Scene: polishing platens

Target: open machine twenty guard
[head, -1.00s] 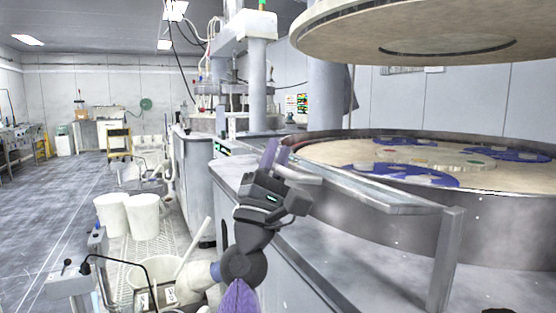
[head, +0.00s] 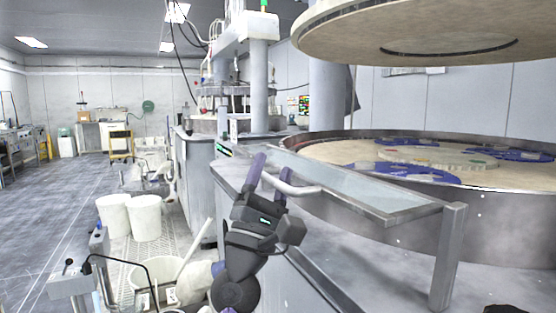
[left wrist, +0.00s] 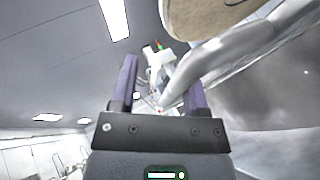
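The guard is a long clear panel in a metal frame (head: 415,213) along the front of the big round polishing machine (head: 480,212). It looks tilted toward me, with a pale bar handle (head: 300,189) on its near side. My left gripper (head: 270,163) is at the left end of this handle, its purple fingers pointing up and apart. In the left wrist view the fingers (left wrist: 160,85) are spread, and the grey handle bar (left wrist: 215,65) runs up to the right behind the right finger. I cannot tell whether they touch. My right gripper is not in view.
A round upper platen (head: 400,35) hangs above the machine. A metal post (head: 447,258) stands at the guard's right end. White buckets (head: 130,217) stand on the walkway at left. Open floor (head: 50,200) lies farther left.

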